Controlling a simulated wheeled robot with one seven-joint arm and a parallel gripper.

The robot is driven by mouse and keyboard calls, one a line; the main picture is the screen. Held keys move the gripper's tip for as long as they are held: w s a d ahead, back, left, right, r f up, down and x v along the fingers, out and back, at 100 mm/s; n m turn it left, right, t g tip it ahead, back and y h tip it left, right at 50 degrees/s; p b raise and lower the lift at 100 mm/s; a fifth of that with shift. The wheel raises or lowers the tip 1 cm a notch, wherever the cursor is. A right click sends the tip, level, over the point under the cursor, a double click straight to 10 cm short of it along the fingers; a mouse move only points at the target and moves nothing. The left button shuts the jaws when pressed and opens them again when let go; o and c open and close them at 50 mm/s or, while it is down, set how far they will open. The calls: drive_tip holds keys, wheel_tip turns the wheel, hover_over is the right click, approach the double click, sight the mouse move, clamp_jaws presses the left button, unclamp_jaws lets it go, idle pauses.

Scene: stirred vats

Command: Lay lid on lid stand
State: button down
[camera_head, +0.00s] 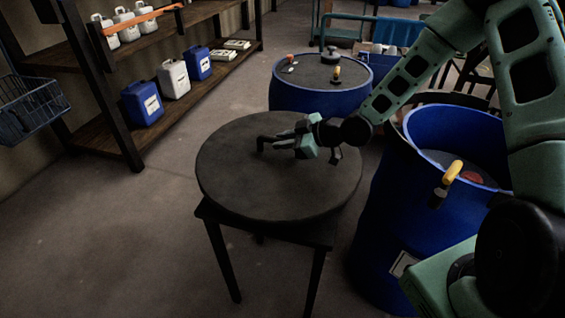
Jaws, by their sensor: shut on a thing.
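The lid (275,190) is a large dark grey disc, roughly level, at the centre of the head view. My gripper (279,143) is shut on its dark handle (262,144), coming in from the right. The lid is directly over the lid stand (221,260), a dark square-topped table with thin legs. The lid's rim overhangs the stand and hides most of its top. The lid looks to be at or very near the stand's top, but I cannot tell whether they touch.
An open blue vat (367,245) stands close on the right, with a yellow-handled tool (452,172) at its rim. A closed blue vat (318,100) stands behind. A shelf (115,150) with blue and white canisters is at left. The floor at front left is clear.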

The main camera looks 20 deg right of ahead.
sight(290, 156)
drive_tip(key=shift+f, duration=2.7)
drive_tip(key=shift+f, duration=0.15)
drive_tip(key=c, duration=1.3)
unclamp_jaws()
